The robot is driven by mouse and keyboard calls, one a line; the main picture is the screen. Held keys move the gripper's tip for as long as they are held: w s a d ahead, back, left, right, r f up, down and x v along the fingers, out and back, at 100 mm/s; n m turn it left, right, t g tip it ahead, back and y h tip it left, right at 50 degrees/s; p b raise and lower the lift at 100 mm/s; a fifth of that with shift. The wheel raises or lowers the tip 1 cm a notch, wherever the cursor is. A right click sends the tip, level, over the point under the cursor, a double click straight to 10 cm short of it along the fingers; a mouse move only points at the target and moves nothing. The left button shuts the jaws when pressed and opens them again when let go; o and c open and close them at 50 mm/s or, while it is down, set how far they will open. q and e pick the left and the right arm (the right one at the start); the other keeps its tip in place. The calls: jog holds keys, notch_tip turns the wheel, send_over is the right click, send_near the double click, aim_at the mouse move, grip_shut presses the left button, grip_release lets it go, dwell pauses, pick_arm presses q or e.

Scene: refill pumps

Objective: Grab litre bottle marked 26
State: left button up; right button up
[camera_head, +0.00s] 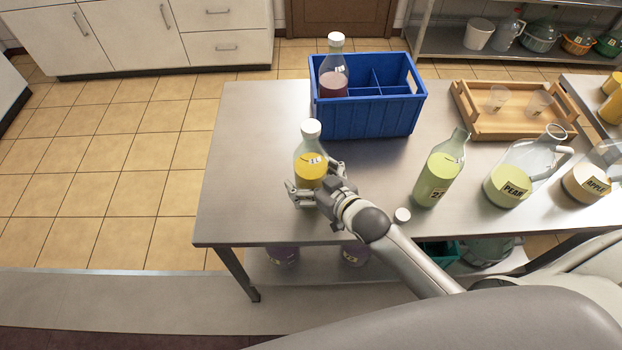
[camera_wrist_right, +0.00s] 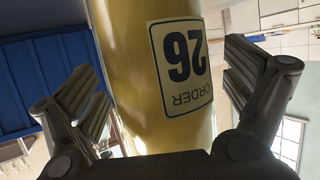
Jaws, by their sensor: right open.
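The litre bottle marked 26 (camera_head: 311,167) stands upright on the steel table, with a white cap and yellow contents. Its label, reading "ORDER 26", shows upside down in the right wrist view (camera_wrist_right: 182,66). My right gripper (camera_head: 314,194) is at the lower part of this bottle. In the right wrist view its two fingers (camera_wrist_right: 165,100) are spread, one on each side of the bottle, with a gap visible at least on the right. The head view does not show clearly whether a finger touches the bottle. My left gripper is not in view.
A blue divided crate (camera_head: 374,118) behind holds a capped bottle of pink liquid (camera_head: 334,78). To the right stand an uncapped green bottle (camera_head: 439,172), a loose white cap (camera_head: 402,215), a PEAR jug (camera_head: 512,181) and a wooden tray (camera_head: 482,131). The table's left end is clear.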

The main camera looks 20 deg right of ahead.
jog(key=c, duration=2.1)
jog(key=shift+w+r, duration=0.15)
jog(key=shift+r, duration=0.1)
grip_shut()
